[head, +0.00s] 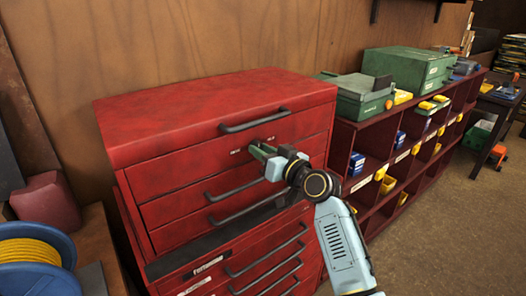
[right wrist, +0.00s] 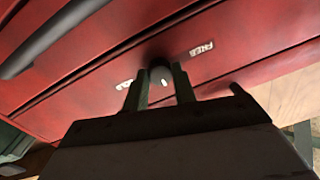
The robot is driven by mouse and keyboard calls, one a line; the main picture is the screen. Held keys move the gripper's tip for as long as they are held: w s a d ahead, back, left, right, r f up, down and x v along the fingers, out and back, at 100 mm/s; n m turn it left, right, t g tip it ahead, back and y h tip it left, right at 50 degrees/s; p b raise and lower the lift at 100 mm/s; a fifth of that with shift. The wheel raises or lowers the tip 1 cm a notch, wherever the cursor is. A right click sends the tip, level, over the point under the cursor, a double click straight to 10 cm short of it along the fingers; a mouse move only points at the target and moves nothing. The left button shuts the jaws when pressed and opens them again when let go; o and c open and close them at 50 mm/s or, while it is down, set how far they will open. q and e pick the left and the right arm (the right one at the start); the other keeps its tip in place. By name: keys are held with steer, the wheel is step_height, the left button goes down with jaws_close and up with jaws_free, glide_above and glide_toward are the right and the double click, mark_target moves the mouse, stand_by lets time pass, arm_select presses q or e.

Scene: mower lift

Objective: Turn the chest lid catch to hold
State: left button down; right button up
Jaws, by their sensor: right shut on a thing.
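The red tool chest (head: 200,120) stands against the wooden wall with its lid shut. The lid catch is a small dark round knob (right wrist: 158,75) on the chest's front, with a short white mark on it. In the right wrist view it sits between a label reading FREE (right wrist: 201,48) and another white label (right wrist: 124,84), too blurred to read surely. My right gripper (head: 259,151) is shut on the catch, one finger on each side; in the head view its fingers mostly hide the knob. I cannot tell which label the mark points to. My left gripper is not in view.
A dark lid handle (head: 255,121) is just above the catch, and drawer handles (head: 245,187) are below. A red shelf unit (head: 345,150) with bins and green cases (head: 405,68) stands to the right. A blue cable reel (head: 35,255) is at lower left.

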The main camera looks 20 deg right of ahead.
steer(key=m+p, duration=0.2)
steer(key=m, duration=0.2)
steer(key=shift+m, duration=0.3)
steer(key=m+p, duration=0.1)
steer(key=m, duration=0.3)
steer(key=shift+a+m+p, duration=0.1)
steer(key=shift+m+p, duration=0.25)
steer(key=shift+m, duration=0.05)
steer(key=m+p, duration=0.2)
steer(key=m, duration=0.2)
steer(key=shift+m+t, duration=0.4)
steer(key=shift+m+h+p, duration=0.3)
steer(key=shift+m+p, duration=0.5)
steer(key=shift+m, duration=1.4)
steer(key=o, duration=1)
